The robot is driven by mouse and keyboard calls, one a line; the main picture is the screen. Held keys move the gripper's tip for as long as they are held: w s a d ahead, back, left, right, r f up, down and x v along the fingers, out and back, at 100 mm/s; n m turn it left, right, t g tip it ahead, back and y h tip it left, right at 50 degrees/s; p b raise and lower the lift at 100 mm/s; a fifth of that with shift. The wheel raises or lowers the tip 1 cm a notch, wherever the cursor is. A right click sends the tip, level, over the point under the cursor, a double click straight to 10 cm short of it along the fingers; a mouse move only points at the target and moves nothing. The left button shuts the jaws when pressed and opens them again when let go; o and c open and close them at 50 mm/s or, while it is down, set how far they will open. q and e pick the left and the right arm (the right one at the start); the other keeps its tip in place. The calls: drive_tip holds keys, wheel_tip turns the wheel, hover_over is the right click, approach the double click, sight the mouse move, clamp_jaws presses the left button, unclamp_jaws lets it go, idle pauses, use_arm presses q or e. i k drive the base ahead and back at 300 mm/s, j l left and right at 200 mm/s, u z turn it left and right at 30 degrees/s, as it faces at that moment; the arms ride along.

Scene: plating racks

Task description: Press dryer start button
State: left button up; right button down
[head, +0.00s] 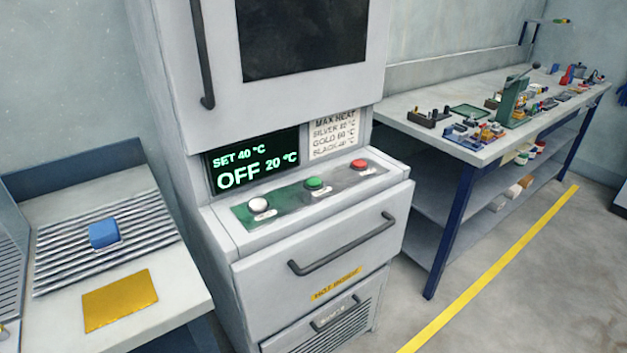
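The dryer (215,110) is a tall grey cabinet in the middle of the head view. Its sloped panel (285,200) carries a white button (258,205), a green button (314,183) and a red button (359,165). The labels beside the buttons are too small to read. The display (252,168) reads SET 40 °C and OFF 20 °C. A plate beside it (334,134) lists MAX HEAT: silver, gold and black with temperatures. Neither gripper is in view.
A bench (160,308) at left holds a ribbed rack, a blue block (104,234) and a yellow sheet (120,300). A workbench (415,100) with many small items stands at right. Drawer handles (342,246) project below the panel. A yellow line (490,270) crosses clear floor.

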sight(312, 182)
drive_tip(key=i+l, duration=0.15)
drive_tip(key=l, duration=0.2)
drive_tip(key=i+l, duration=0.15)
drive_tip(key=l, duration=0.2)
drive_tip(key=i+l+u, duration=0.1)
drive_tip(key=l, duration=0.25)
drive_tip(key=i+l, duration=0.2)
drive_tip(key=l, duration=0.15)
drive_tip(key=i+l+u, duration=0.1)
drive_tip(key=l, duration=0.25)
drive_tip(key=i+l, duration=0.15)
drive_tip(key=l, duration=0.2)
